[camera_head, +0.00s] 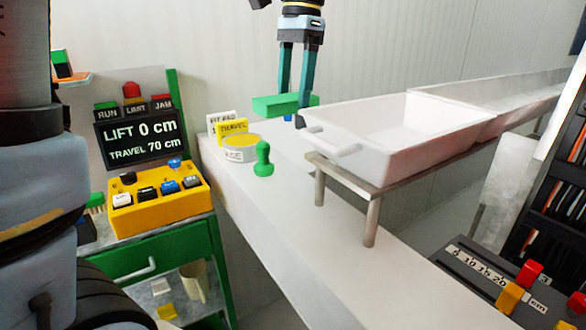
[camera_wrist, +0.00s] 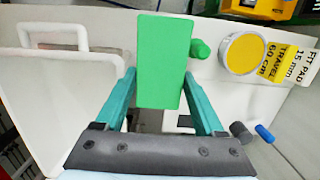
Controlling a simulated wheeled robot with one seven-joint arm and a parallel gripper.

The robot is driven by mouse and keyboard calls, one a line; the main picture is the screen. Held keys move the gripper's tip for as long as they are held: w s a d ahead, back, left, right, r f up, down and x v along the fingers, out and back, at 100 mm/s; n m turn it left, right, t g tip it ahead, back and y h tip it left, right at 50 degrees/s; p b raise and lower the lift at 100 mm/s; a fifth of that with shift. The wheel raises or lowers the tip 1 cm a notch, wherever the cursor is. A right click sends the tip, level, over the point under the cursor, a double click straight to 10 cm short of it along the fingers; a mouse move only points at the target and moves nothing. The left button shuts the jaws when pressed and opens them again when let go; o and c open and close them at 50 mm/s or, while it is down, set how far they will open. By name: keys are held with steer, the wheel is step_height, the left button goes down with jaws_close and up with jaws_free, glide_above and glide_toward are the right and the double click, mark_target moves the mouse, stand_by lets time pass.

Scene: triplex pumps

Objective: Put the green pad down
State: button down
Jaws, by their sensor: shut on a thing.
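The green pad (camera_head: 284,105) is a flat rectangular block, held level between the two teal fingers of my gripper (camera_head: 296,100). My gripper is shut on it, above the far end of the white bench, left of the white tray. In the wrist view the pad (camera_wrist: 164,60) lies between the fingers of my gripper (camera_wrist: 160,88), with the bench surface below. A gap between pad and bench is hard to judge.
A white tray (camera_head: 395,150) stands on a rack right of the pad. A green-handled stamp (camera_head: 263,160), a round yellow-topped tin (camera_head: 241,150) and yellow and white cards (camera_head: 230,127) stand nearby. A yellow button box (camera_head: 160,203) sits at left. The bench's front stretch (camera_head: 310,235) is clear.

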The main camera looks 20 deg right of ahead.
mark_target(292, 187)
step_height(292, 187, down, 16)
steer(key=shift+p, duration=1.05)
steer(key=shift+c, duration=1.4)
jaws_free()
steer(key=shift+f, duration=0.1)
steer(key=r, duration=0.4)
steer(key=d+r+b, duration=0.1)
steer(key=r, duration=0.7)
steer(key=shift+w+d+r+b, duration=0.1)
steer(key=shift+d+b, duration=0.1)
steer(key=shift+b, duration=0.1)
steer(key=a+f+n, duration=0.5)
steer(key=a, duration=0.4)
steer(key=a+f+n+t+h, duration=0.1)
steer(key=a+f+n, duration=0.3)
steer(key=a, duration=0.6)
steer(key=w+a+f+n, duration=0.1)
steer(key=a+f+n, duration=0.4)
steer(key=a+f, duration=0.2)
steer(key=a, duration=0.2)
steer(key=shift+a+f+n+t+h, duration=0.3)
steer(key=shift+a+t, duration=0.05)
steer(key=shift+t, duration=0.05)
steer(key=shift+w, duration=0.1)
